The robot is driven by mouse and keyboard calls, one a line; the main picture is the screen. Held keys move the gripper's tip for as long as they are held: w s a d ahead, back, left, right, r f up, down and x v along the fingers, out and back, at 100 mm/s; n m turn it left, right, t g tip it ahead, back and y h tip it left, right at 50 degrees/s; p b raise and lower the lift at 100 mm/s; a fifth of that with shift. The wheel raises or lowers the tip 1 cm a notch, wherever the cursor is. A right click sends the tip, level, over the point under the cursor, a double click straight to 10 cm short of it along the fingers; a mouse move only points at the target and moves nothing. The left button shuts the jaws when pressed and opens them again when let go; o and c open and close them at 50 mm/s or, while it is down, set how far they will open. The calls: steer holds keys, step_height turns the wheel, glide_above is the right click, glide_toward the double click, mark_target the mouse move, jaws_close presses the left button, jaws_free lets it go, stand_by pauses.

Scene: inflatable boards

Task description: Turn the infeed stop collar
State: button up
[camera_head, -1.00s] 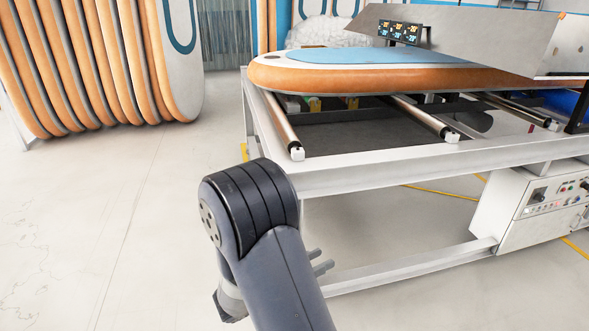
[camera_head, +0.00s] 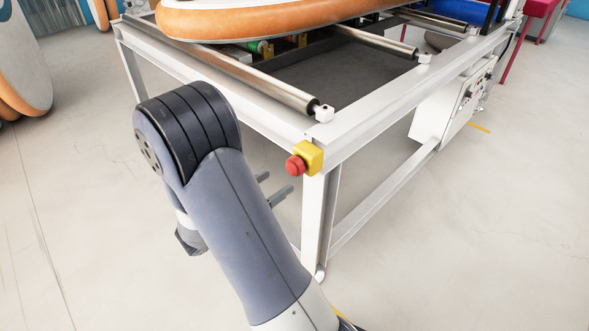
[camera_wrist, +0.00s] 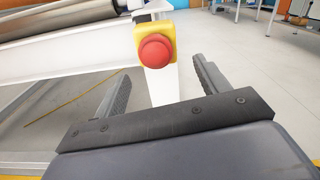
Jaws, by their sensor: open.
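A red mushroom-shaped stop button (camera_head: 295,166) sits on a yellow housing (camera_head: 314,154) at the near corner of a white machine frame (camera_head: 375,124). In the wrist view the red button (camera_wrist: 155,53) faces me on its yellow housing (camera_wrist: 140,30), above and between my fingers. A separate collar cannot be made out. My gripper (camera_head: 271,188) is open and empty, left of and slightly below the button in the head view. In the wrist view, my gripper's fingers (camera_wrist: 162,69) stand wide apart, not touching the button.
A metal roller (camera_head: 265,87) runs along the frame top. An orange-edged inflatable board (camera_head: 230,25) lies over the rollers. A white control box (camera_head: 447,108) hangs under the frame at the right. The floor in front is clear.

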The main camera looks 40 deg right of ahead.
mark_target(289, 170)
steer(key=d, duration=0.2)
steer(key=w+d, duration=0.1)
steer(key=d, duration=0.2)
steer(key=d+b, duration=0.1)
steer(key=d, duration=0.1)
steer(key=shift+w+d, duration=0.15)
steer(key=shift+d, duration=0.05)
